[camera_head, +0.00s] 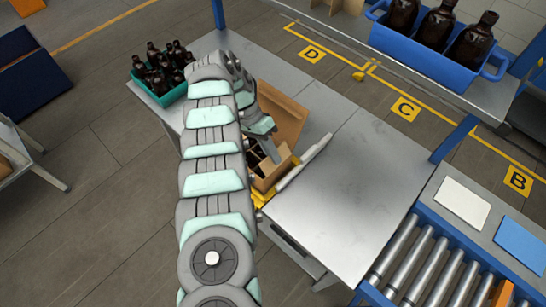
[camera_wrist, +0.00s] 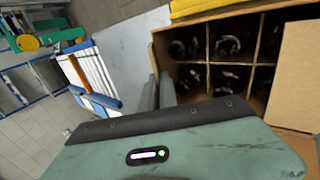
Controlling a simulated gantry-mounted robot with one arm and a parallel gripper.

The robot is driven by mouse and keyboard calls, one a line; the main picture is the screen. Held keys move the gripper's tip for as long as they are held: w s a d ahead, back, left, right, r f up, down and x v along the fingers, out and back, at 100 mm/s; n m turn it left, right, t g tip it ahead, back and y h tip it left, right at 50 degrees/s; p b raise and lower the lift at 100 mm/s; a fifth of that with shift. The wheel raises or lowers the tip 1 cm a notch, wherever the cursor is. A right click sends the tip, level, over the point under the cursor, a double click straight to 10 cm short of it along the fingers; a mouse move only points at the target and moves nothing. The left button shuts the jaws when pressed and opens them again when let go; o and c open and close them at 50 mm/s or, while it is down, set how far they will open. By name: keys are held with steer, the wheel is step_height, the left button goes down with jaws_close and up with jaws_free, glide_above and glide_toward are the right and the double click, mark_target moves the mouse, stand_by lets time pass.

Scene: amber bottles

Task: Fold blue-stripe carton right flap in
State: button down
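The open cardboard carton (camera_head: 262,184) sits at the table's edge in the head view, partly hidden by my arm. A large flap (camera_head: 286,113) stands out at its far side, and a smaller flap (camera_head: 283,163) shows at its right side. I see no blue stripe. The wrist view shows the carton's dividers (camera_wrist: 210,63) with dark bottles in the cells, and a broad flap (camera_wrist: 296,80) at the right. My gripper (camera_head: 274,156) points down beside the right flap, fingers close together and holding nothing visible. Its fingertips (camera_wrist: 159,92) show beside the carton wall; contact is unclear.
A teal crate of bottles (camera_head: 170,94) stands upper left. A blue crate (camera_head: 405,38) holds large bottles. A roller conveyor (camera_head: 420,265) is lower right.

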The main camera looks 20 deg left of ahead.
steer(key=c, duration=1.6)
jaws_free()
steer(key=shift+r, duration=0.2)
